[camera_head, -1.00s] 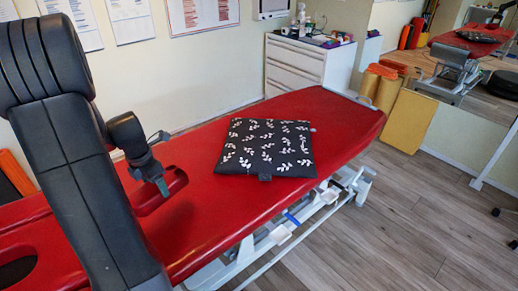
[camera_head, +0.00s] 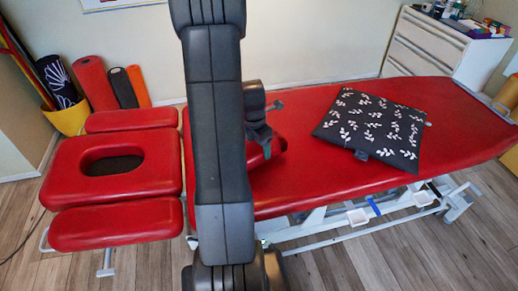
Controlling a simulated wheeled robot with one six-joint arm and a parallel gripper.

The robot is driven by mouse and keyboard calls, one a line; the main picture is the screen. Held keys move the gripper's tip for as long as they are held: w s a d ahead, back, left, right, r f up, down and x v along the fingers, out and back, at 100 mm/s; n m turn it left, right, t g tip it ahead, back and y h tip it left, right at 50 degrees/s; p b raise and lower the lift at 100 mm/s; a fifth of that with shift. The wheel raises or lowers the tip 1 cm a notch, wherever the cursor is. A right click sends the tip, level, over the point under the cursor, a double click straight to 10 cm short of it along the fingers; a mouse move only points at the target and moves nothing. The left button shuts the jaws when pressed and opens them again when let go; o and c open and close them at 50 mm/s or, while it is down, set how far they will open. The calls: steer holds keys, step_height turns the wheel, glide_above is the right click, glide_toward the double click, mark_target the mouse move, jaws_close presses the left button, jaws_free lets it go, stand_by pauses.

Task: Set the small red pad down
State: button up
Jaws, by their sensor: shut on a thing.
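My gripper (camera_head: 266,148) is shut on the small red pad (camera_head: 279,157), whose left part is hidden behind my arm. The pad is over the left part of the red treatment table (camera_head: 330,185). Red on red, I cannot tell whether the pad touches the table or hangs just above it. A dark cushion with white leaf prints (camera_head: 374,129) lies flat on the table to the right of my gripper, apart from the pad.
The table's headrest section (camera_head: 72,157) with its oval face hole is at the left. A white drawer cabinet (camera_head: 440,50) stands behind the right end. A yellow bucket (camera_head: 68,119) and upright rolls (camera_head: 95,82) stand at the back left. The table between pad and cushion is bare.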

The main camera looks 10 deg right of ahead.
mark_target(255, 147)
steer(key=shift+f, duration=1.05)
steer(key=shift+f, duration=0.25)
steer(key=o, duration=1.1)
steer(key=shift+r, duration=0.1)
steer(key=shift+c, duration=0.2)
step_height(255, 147, up, 12)
steer(key=a, duration=0.1)
steer(key=shift+s+r+p, duration=0.15)
steer(key=shift+s+p, duration=0.15)
steer(key=shift+p, duration=0.05)
